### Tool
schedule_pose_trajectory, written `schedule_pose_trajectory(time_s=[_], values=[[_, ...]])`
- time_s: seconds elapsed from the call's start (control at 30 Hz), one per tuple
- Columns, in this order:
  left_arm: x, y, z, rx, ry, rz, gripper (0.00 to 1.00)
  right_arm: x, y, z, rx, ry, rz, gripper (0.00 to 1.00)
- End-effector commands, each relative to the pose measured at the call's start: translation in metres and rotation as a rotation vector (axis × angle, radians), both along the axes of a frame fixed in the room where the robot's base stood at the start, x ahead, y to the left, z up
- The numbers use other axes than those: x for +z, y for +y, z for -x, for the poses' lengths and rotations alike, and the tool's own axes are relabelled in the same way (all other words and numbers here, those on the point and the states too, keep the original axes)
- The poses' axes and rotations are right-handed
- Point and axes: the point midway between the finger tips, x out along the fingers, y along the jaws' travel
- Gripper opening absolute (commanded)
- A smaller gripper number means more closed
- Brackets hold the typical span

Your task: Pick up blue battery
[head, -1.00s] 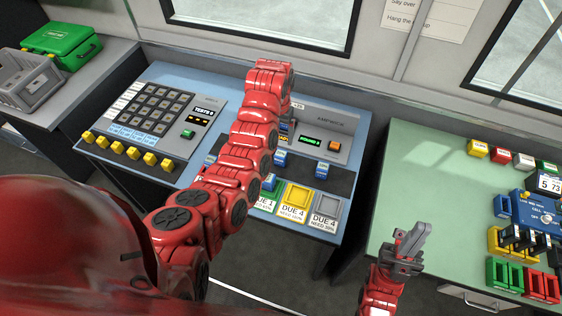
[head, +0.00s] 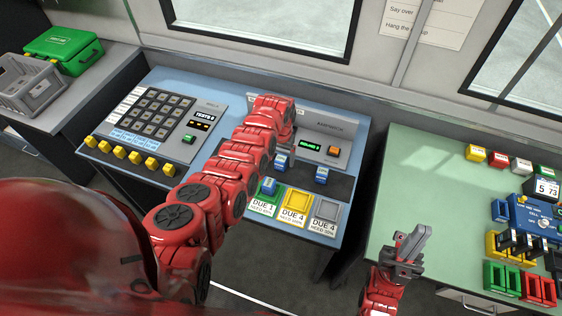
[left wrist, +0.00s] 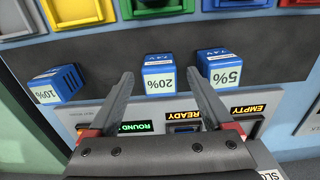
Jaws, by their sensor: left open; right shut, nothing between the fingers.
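Several blue batteries are on the middle table. One marked 20% (left wrist: 158,82) stands between the spread fingers of my open left gripper (left wrist: 158,78) in the left wrist view, beyond the tips; contact cannot be told. One marked 10% (left wrist: 58,86) is to the left there and one marked 5% (left wrist: 218,70) to the right. In the head view, blue batteries show right of my left arm (head: 281,163) and above the grey tray (head: 321,175), and one is at the green tray (head: 268,188). My left fingers are hidden there. My right gripper (head: 412,244) is shut and empty.
A charger panel with a ROUND display (head: 311,147) stands behind the batteries. Yellow (head: 296,202) and grey (head: 328,211) trays line the front edge. A keypad console (head: 160,115) is left. The green table (head: 425,165) at right holds coloured blocks and a blue device.

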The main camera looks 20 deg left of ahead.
Motion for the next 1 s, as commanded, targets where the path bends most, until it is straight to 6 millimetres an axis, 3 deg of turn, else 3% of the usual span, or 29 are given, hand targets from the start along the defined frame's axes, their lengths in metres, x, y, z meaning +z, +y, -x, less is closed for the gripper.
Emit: schedule_pose_trajectory(time_s=[0.23, 0.57, 0.67, 1.0], values=[[-0.019, -0.001, -0.001, -0.003, -0.002, -0.002, 0.85, -0.007, 0.0, 0.0, 0.0, 0.0, 0.0, 0.0], [-0.021, 0.0, -0.001, -0.001, -0.002, 0.0, 0.85, -0.007, 0.0, 0.0, 0.0, 0.0, 0.0, 0.0], [-0.021, 0.0, -0.001, -0.001, -0.002, 0.0, 0.71, -0.007, 0.0, 0.0, 0.0, 0.0, 0.0, 0.0], [-0.021, 0.0, -0.001, -0.001, -0.003, -0.001, 0.09, -0.007, 0.0, 0.0, 0.0, 0.0, 0.0, 0.0]])
